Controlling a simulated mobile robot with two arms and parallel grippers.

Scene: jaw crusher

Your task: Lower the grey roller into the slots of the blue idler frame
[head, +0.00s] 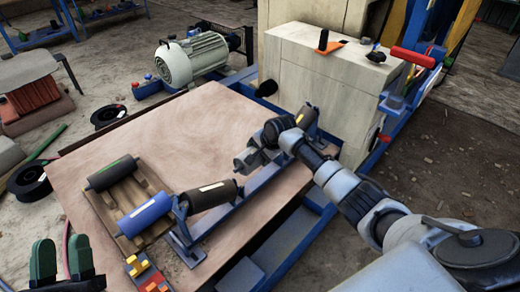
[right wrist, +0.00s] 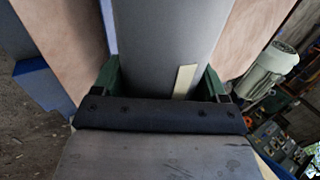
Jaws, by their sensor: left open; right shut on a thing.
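The grey roller (right wrist: 162,45), with a pale label strip, sits between the green fingers of my right gripper (right wrist: 162,82), which is shut on it. In the head view, my right gripper (head: 255,155) is over the blue idler frame (head: 238,208); it and the wrist hide most of the held roller there. I cannot tell whether the roller ends touch the slots. A dark roller with a label (head: 212,195) lies at the near end of the frame, and another labelled roller (head: 310,118) shows at the far end. My left gripper (head: 62,260) is open and empty at lower left.
Small red, yellow and blue parts (head: 148,275) lie at the near edge. A pale machine housing (head: 325,85) and a motor (head: 192,58) stand behind.

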